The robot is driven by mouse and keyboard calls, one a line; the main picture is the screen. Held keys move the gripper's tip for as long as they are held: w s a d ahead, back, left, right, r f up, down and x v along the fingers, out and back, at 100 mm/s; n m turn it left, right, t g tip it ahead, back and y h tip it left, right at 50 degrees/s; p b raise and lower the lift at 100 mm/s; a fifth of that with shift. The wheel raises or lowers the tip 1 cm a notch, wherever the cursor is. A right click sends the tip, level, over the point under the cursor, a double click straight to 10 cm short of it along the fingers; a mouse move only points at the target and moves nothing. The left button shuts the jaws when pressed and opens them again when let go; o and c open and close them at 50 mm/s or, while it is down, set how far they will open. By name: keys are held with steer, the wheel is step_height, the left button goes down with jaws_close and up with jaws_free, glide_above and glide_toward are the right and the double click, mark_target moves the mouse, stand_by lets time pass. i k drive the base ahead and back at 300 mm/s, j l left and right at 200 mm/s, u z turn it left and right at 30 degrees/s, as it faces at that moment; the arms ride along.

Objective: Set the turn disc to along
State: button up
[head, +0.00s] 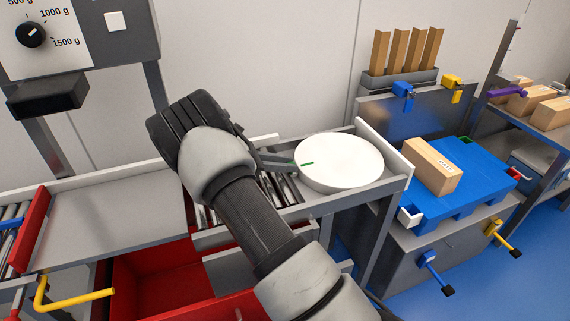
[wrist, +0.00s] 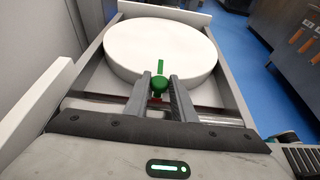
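The turn disc (head: 340,160) is a round white plate set in a grey frame at the end of the roller track. It fills the upper middle of the wrist view (wrist: 160,45). A short green mark (head: 307,163) lies on its top at the edge nearest my gripper. A round green knob (wrist: 159,84) stands at that same edge. My gripper (wrist: 160,88) reaches it from the left, with one finger on each side of the knob and no clear gap. My gripper (head: 292,166) hides the knob in the head view.
A blue pallet (head: 470,205) with a cardboard box (head: 433,166) stands right of the disc. Rollers (head: 272,188), a grey plate (head: 115,220) and a red bin (head: 150,285) lie to the left. White rails (head: 385,150) border the disc frame.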

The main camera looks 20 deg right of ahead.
mark_target(334, 160)
steer(key=k+l+u, duration=0.2)
steer(key=l+u, duration=0.2)
steer(key=k+l+u, duration=0.15)
steer(key=l+u, duration=0.15)
steer(key=k+l+u, duration=0.25)
steer(key=l, duration=0.15)
steer(key=i+l, duration=0.05)
steer(key=i, duration=0.05)
